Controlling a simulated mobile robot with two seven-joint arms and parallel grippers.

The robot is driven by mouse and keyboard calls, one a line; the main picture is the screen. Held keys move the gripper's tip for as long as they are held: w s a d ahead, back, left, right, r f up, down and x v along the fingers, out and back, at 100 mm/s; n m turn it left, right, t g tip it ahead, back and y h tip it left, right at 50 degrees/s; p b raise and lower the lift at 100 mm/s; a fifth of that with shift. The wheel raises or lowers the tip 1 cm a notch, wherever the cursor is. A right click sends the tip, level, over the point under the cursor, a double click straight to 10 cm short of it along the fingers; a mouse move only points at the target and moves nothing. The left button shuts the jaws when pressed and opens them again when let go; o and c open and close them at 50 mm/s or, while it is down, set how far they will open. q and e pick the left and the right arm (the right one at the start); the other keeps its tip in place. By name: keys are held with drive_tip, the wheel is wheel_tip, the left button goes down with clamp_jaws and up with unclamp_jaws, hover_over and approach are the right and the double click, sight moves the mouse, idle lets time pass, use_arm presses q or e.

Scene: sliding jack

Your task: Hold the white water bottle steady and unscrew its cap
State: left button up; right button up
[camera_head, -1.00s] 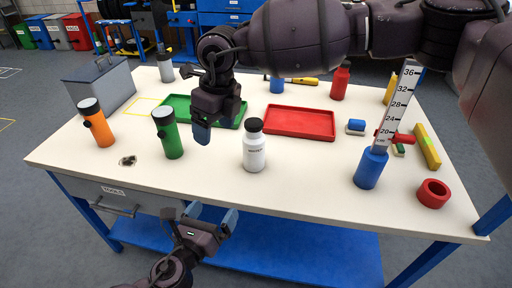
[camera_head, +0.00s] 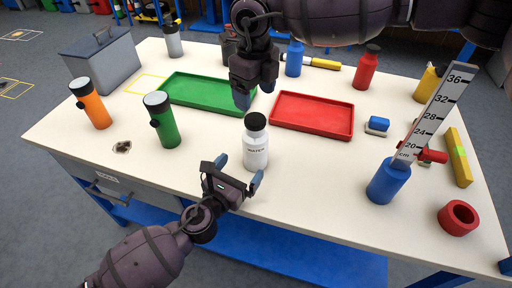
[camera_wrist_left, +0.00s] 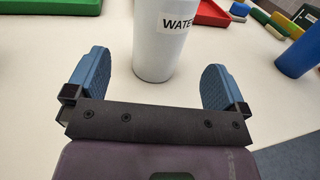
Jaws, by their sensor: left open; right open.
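The white water bottle (camera_head: 255,150) stands upright on the table, with its black cap (camera_head: 255,121) on top. My left gripper (camera_head: 238,172) is open just in front of the bottle's lower body. In the left wrist view, the bottle (camera_wrist_left: 160,42) stands ahead, between the lines of the two blue fingers (camera_wrist_left: 155,80), apart from both. The cap is out of that view. My right gripper (camera_head: 243,98) is open and points down, above and slightly left of the cap, apart from it. Its fingers overlap in the head view.
A green tray (camera_head: 190,103) and a red tray (camera_head: 311,128) lie behind the bottle. A green flashlight (camera_head: 164,125) and an orange one (camera_head: 92,105) stand to the left. A blue bottle (camera_head: 383,188) and a red ring (camera_head: 458,217) are to the right. Table around the bottle is clear.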

sight(249, 157)
use_arm(q)
drive_tip(key=x, duration=0.7)
drive_tip(key=shift+w+d, duration=0.2)
drive_tip(key=shift+w, duration=0.15)
